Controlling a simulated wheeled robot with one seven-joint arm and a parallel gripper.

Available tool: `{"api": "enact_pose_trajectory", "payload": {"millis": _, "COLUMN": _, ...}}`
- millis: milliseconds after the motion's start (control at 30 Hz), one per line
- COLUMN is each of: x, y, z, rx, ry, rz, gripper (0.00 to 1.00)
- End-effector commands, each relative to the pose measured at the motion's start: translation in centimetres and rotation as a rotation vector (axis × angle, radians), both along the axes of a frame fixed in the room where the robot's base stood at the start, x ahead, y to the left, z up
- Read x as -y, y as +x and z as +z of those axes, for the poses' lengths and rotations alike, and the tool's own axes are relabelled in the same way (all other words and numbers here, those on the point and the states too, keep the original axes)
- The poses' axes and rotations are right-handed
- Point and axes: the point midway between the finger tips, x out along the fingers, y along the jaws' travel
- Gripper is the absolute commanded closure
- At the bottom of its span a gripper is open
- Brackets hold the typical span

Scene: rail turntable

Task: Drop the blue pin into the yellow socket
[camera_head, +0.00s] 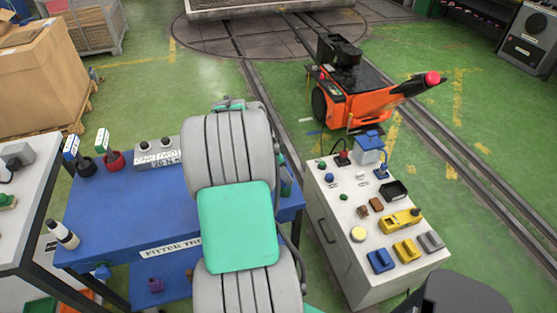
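A small yellow block (406,251), which looks like the yellow socket, sits near the front of the white cabinet top, between a blue block (380,260) and a grey block (430,241). A small round blue thing (330,177) sits at the left. My grey and teal arm fills the middle. My gripper is not visible.
The white cabinet (345,255) also carries a clear box with a blue lid (369,147), a black tray (393,190) and brown blocks. My arm covers part of a blue table (105,215). An orange cart (355,103) stands behind, on open green floor.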

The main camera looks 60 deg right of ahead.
Motion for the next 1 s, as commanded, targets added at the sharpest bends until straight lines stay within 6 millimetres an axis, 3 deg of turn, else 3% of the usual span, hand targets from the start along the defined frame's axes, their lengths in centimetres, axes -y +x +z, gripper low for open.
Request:
{"api": "enact_pose_trajectory", "payload": {"millis": 133, "x": 0.4, "y": -0.5, "z": -1.4, "rx": 0.000, "ry": 0.002, "rz": 0.001, "gripper": 0.47}}
{"api": "enact_pose_trajectory", "payload": {"millis": 400, "x": 0.5, "y": -0.4, "z": -1.7, "rx": 0.001, "ry": 0.000, "rz": 0.003, "gripper": 0.47}}
{"api": "enact_pose_trajectory", "payload": {"millis": 1000, "x": 0.5, "y": -0.4, "z": -1.7, "rx": 0.002, "ry": 0.000, "rz": 0.004, "gripper": 0.96}}
